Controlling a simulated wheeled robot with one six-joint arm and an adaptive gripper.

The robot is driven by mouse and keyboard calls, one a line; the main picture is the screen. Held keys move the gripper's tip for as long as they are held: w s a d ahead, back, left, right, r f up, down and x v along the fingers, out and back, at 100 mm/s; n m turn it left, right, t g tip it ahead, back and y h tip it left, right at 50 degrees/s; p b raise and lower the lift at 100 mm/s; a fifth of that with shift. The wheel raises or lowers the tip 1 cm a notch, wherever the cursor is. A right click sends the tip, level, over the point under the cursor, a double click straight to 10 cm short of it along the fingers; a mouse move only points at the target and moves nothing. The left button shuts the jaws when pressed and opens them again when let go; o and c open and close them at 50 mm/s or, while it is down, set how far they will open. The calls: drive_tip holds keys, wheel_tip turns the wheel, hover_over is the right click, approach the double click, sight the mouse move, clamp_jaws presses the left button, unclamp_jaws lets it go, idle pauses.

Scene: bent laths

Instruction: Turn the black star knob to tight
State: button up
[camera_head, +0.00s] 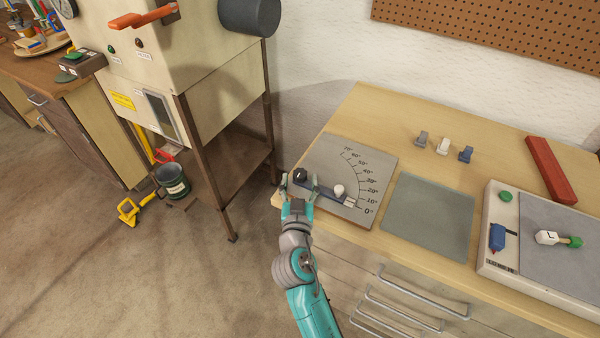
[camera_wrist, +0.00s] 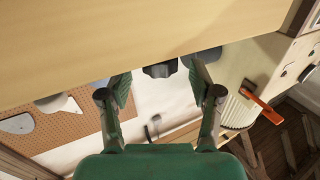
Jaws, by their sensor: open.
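The black star knob (camera_head: 300,175) sits at the left corner of a grey angle plate (camera_head: 340,150) on the bench. In the wrist view the knob (camera_wrist: 160,70) shows dark between the open fingertips, partly cut off by a pale wooden surface. Whether the fingers touch it I cannot tell.
A green-grey mat (camera_head: 430,215) lies right of the plate. A white-framed station (camera_head: 540,250) stands at right. A cream machine (camera_head: 200,80) stands left, across a floor gap.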

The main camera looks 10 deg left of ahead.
sight(300, 179)
drive_tip(key=shift+w+a, duration=0.1)
drive_tip(key=shift+w, duration=1.45)
drive_tip(key=c, duration=1.2)
drive_tip(key=shift+o, duration=0.2)
